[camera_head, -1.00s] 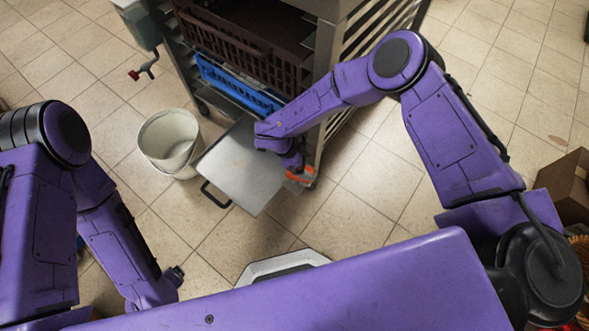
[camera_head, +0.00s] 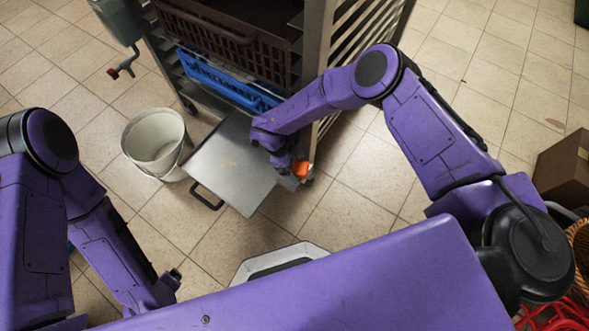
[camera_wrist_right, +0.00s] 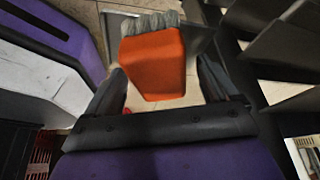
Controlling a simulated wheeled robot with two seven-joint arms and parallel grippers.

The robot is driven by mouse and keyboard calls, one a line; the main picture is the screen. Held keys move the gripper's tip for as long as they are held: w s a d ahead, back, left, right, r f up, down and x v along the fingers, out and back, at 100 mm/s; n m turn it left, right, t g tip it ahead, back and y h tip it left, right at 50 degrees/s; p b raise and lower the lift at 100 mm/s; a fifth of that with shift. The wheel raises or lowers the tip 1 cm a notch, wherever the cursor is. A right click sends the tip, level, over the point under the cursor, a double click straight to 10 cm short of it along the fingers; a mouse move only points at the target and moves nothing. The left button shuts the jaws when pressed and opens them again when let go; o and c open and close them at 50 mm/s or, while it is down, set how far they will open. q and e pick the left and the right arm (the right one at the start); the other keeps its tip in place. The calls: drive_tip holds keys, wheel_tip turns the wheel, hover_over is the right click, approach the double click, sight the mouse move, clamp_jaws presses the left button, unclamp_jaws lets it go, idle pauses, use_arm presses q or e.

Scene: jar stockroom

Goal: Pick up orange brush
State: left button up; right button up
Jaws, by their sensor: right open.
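The orange brush (camera_wrist_right: 153,65) has a blocky orange body and grey bristles at the top of the right wrist view. In the head view it is a small orange patch (camera_head: 300,168) beside the rack's front corner post. My right gripper (camera_wrist_right: 162,72) is open, with one dark finger on each side of the orange body. I cannot tell whether the fingers touch it. In the head view the right wrist partly hides the brush. My left gripper (camera_head: 173,277) is low at the left, far from the brush, and its jaws are too small to judge.
A metal rack (camera_head: 325,75) holds a brown crate (camera_head: 225,45) and a blue crate (camera_head: 215,80). A grey metal panel (camera_head: 225,165) with a black handle juts out beside my right wrist. A white bucket (camera_head: 135,145) stands left. A cardboard box (camera_head: 565,170) is at right.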

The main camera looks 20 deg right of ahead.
sight(298, 166)
drive_tip(key=shift+f, duration=0.2)
idle(0.4)
drive_tip(key=c, duration=1.2)
drive_tip(key=shift+o, duration=0.2)
drive_tip(key=shift+r, duration=0.4)
wheel_tip(298, 166, up, 3)
drive_tip(key=shift+f+p, duration=0.1)
drive_tip(key=shift+p, duration=0.5)
drive_tip(key=s+a+r+p, duration=0.4)
drive_tip(key=s+r, duration=0.6)
drive_tip(key=s, duration=0.3)
drive_tip(key=shift+a, duration=0.6)
